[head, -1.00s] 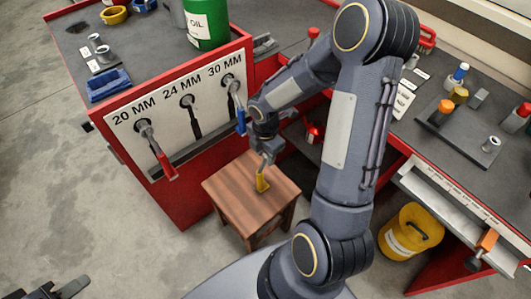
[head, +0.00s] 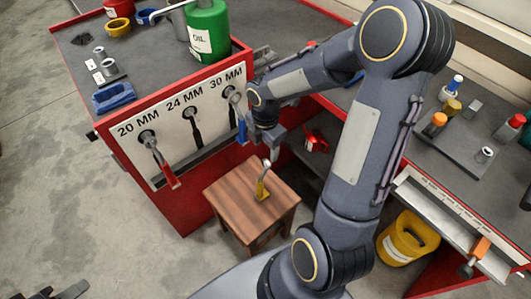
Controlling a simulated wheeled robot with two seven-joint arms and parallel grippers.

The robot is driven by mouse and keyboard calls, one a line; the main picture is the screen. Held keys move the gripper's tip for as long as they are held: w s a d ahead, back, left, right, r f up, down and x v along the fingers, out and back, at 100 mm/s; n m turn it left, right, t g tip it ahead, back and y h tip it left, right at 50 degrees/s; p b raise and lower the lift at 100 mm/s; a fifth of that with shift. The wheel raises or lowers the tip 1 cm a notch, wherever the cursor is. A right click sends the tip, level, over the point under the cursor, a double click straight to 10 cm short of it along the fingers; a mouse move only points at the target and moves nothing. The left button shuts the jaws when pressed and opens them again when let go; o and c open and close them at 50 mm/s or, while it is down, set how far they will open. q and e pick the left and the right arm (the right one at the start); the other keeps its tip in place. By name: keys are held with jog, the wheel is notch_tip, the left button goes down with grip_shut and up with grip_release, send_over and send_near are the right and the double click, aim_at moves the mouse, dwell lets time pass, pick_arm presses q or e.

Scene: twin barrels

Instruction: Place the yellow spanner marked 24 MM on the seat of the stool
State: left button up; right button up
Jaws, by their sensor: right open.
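The yellow spanner (head: 262,187) is on the wooden seat of the stool (head: 232,196), its yellow handle low and its grey ring end up toward my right gripper. Whether it lies flat or leans is hard to tell, and its marking cannot be read. My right gripper (head: 274,152) is open, just above the ring end and seemingly apart from it. Part of my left gripper (head: 68,292) shows at the bottom left edge; its jaws cannot be made out.
The red cabinet's tool panel (head: 165,150) holds a red-handled spanner (head: 163,168) under 20 MM and a blue-handled one (head: 241,126) under 30 MM. The 24 MM hook (head: 193,118) has no spanner. A yellow bucket (head: 408,238) stands at right.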

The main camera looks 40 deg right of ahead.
jog(key=s+a+r+m+t+y, duration=0.1)
jog(key=s+r+m, duration=0.25)
jog(key=r, duration=0.25)
jog(key=s+a+r+m+t, duration=0.1)
jog(key=s+a+r+m, duration=0.15)
jog(key=r+m, duration=0.25)
jog(key=s+a+r+m+t+y, duration=0.1)
jog(key=s+a+r+m, duration=0.1)
jog(key=s+m, duration=0.2)
jog(key=s+a+r+m+t+y, duration=0.1)
jog(key=s+a+m+t, duration=0.1)
jog(key=s+m, duration=0.3)
jog(key=a+m, duration=0.1)
jog(key=m, duration=0.2)
jog(key=shift+s+r+t+y, duration=0.15)
jog(key=shift+r+t+y, duration=0.15)
jog(key=shift+r+y, duration=0.1)
jog(key=shift+a, duration=0.1)
